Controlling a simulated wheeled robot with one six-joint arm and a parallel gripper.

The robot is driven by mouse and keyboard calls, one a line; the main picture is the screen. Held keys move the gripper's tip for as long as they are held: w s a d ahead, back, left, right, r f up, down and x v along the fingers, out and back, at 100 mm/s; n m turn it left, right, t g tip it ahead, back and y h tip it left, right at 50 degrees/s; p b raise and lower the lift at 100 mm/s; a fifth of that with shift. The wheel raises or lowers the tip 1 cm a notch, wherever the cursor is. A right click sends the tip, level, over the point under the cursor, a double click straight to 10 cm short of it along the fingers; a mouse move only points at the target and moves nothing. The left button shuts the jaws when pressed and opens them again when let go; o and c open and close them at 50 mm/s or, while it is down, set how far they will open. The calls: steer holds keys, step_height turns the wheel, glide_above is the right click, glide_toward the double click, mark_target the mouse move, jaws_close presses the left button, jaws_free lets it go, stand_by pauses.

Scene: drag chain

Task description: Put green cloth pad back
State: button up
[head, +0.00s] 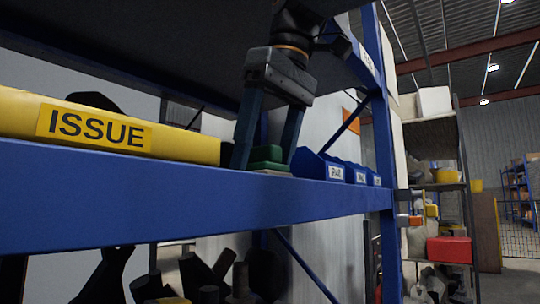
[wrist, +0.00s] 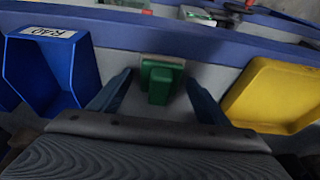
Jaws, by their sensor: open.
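The green pad (head: 266,154) sits on the shelf, with a narrower green block on a wider base and a pale layer below. It also shows in the wrist view (wrist: 160,86), near the middle. My gripper (head: 264,160) points down from above with its fingers spread on both sides of the pad. In the wrist view my gripper (wrist: 158,92) shows a gap between each finger and the green block. The shelf edge hides the lowest part of the pad in the head view.
A yellow tray marked ISSUE (head: 95,128) lies left of the pad; it is on the right in the wrist view (wrist: 272,95). Blue labelled bins (head: 322,168) stand on the other side, close by. A blue shelf beam (head: 190,200) runs along the front, and another shelf is overhead.

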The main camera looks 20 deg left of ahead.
steer(key=shift+f+b, duration=0.2)
steer(key=shift+b, duration=0.3)
steer(key=shift+s+d+r+p, duration=0.2)
steer(key=shift+d+r+p, duration=0.45)
steer(key=shift+r, duration=0.2)
steer(key=s+d, duration=0.3)
steer(key=d, duration=0.7)
steer(key=shift+d+f+p, duration=0.15)
steer(key=shift+d+p, duration=0.15)
